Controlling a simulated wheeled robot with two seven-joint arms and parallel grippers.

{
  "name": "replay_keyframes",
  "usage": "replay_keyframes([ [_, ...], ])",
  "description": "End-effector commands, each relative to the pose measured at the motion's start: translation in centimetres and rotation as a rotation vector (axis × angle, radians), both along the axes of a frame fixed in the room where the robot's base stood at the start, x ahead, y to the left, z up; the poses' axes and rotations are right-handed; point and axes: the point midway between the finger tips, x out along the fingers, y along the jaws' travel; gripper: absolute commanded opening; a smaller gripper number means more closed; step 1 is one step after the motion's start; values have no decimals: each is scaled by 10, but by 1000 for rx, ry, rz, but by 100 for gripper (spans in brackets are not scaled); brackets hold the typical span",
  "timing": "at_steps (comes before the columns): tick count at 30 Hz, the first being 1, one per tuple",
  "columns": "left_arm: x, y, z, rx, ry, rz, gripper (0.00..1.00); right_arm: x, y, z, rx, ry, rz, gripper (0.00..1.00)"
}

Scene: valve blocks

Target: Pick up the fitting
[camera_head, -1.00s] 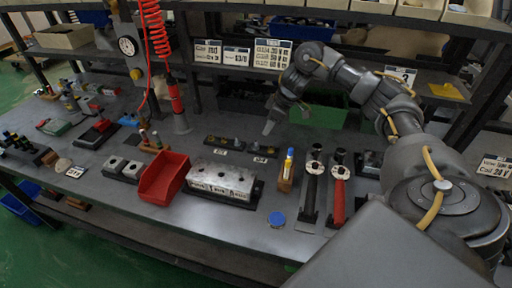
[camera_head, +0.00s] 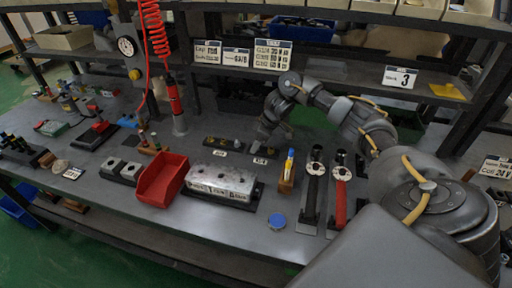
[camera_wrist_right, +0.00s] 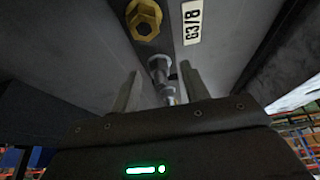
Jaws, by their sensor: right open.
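My right gripper (camera_head: 262,140) is lowered over the right one of two small dark trays behind the metal valve block. In the right wrist view it is open (camera_wrist_right: 160,72), with one finger on each side of a silver fitting (camera_wrist_right: 159,64). The fingers do not visibly close on it. In the head view the gripper hides much of the right tray. The left tray (camera_head: 223,143) holds small fittings too. My left gripper is not in view.
The valve block (camera_head: 222,181) and a red bin (camera_head: 161,180) stand in front of the trays. A marker holder (camera_head: 287,172) and two tools, one black-handled and one red-handled (camera_head: 340,195), stand to the right. A red air tool (camera_head: 176,100) hangs at left.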

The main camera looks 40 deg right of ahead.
Motion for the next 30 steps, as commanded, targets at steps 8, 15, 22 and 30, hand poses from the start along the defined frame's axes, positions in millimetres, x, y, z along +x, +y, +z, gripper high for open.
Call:
replay_keyframes([
  [8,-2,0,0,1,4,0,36,0,0,0,1,-1,0,31],
  [15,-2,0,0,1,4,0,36,0,0,1,0,-1,0,0],
  [22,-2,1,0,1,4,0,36,0,0,1,0,-2,0,0],
  [30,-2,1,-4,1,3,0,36,1,0,17,1,-6,1,0],
])
